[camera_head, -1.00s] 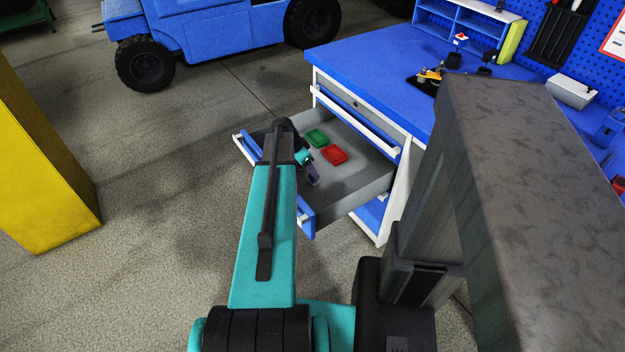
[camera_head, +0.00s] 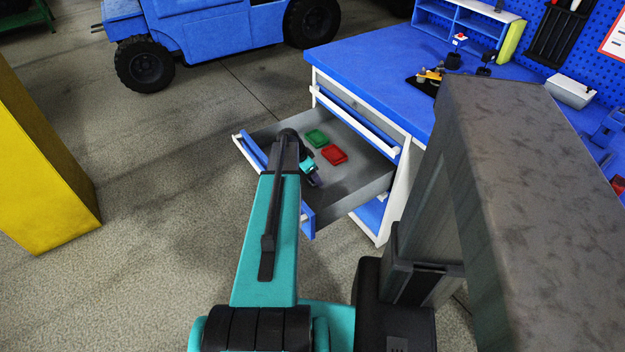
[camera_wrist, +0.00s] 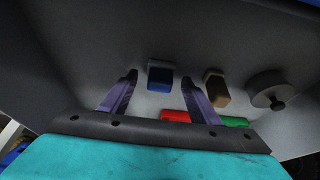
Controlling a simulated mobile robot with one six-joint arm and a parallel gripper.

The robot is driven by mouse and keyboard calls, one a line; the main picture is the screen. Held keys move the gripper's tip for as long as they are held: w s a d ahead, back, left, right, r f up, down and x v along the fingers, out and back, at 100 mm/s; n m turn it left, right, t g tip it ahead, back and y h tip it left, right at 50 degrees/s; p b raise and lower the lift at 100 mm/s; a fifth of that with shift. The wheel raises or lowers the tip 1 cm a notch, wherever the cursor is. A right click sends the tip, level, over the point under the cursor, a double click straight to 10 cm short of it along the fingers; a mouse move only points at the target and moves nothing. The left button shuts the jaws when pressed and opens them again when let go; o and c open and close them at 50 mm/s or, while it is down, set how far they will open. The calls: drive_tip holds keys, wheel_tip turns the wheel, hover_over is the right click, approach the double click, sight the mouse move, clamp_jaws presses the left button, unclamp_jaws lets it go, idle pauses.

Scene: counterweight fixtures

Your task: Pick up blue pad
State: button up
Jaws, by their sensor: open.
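The blue pad (camera_wrist: 160,78) lies on the drawer floor, seen in the wrist view between and beyond my two fingers. In the head view I cannot see it. My gripper (camera_wrist: 158,82) is open and empty, with one purple finger on each side of the pad in the picture. I cannot tell how high the fingertips are above it. In the head view my gripper (camera_head: 316,181) is inside the open drawer (camera_head: 362,190), partly hidden by my arm.
The red pad (camera_head: 334,154) and green pad (camera_head: 316,138) lie in the drawer close to my gripper. A brown block (camera_wrist: 216,90) and a grey knobbed disc (camera_wrist: 270,94) lie to the right in the wrist view. Drawer walls surround them, with the blue workbench top (camera_head: 370,60) above.

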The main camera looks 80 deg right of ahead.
drive_tip(key=shift+s+f, duration=0.1)
drive_tip(key=shift+f, duration=0.15)
idle(0.3)
drive_tip(key=c, duration=1.1)
